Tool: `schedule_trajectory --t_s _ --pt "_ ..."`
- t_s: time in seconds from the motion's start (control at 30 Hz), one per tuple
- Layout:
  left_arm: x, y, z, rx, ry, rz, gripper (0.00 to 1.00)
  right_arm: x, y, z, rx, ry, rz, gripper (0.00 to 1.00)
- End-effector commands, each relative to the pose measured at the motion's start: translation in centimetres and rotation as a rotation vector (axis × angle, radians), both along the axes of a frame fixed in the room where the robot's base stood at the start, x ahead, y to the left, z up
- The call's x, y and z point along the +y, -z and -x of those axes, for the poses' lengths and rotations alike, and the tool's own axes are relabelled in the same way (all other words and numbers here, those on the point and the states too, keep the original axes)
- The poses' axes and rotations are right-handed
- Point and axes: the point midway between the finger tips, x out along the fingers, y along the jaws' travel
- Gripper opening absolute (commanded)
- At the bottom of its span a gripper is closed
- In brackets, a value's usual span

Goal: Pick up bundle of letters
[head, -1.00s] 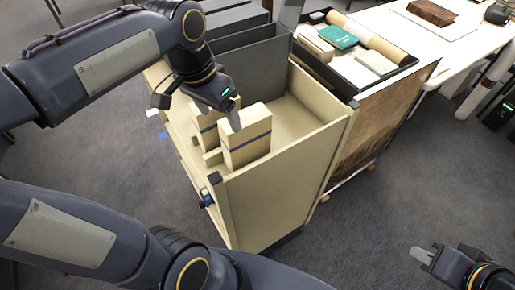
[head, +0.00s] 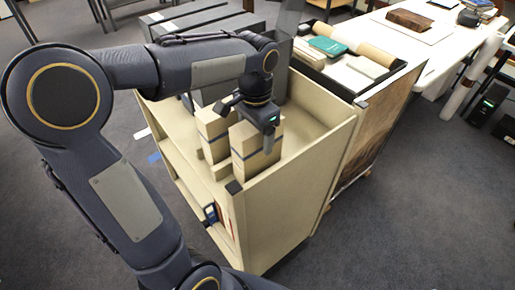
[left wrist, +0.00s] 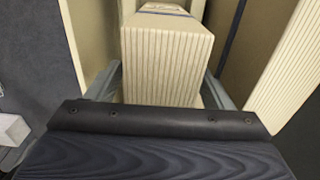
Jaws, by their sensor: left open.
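A bundle of letters (head: 256,158), a cream block of stacked envelopes with a dark strap, stands upright in the top of the cream cart. My left gripper (head: 258,127) is directly above it, pointing down and open. In the left wrist view, the bundle (left wrist: 166,62) lies between the two spread fingers (left wrist: 163,85) of that gripper. I cannot tell whether either finger touches it. A second strapped bundle (head: 212,125) stands just behind and left of it, with a smaller cream piece (head: 220,170) beside them. My right gripper is not in view.
The cart (head: 287,180) has raised walls around its top bay, and the bay is bare right of the bundles. Grey boxes (head: 205,18) stand behind. A dark tray with a green book (head: 327,46) adjoins at right, and a white table (head: 440,45) lies beyond.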

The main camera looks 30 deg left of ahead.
Motion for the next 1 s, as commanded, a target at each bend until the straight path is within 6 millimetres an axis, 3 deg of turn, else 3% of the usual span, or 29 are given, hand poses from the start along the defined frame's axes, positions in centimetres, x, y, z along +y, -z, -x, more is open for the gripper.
schedule_trajectory --t_s 0.3,0.87,1.0 --pt "0.00 0.76 0.01 -0.001 -0.001 0.000 0.75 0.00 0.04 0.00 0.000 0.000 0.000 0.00" --pt "-0.01 0.72 0.00 -0.001 0.000 0.002 0.03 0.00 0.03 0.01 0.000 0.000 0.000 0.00" --pt "-0.01 0.64 -0.04 -0.004 0.000 0.002 0.00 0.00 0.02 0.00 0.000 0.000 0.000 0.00"
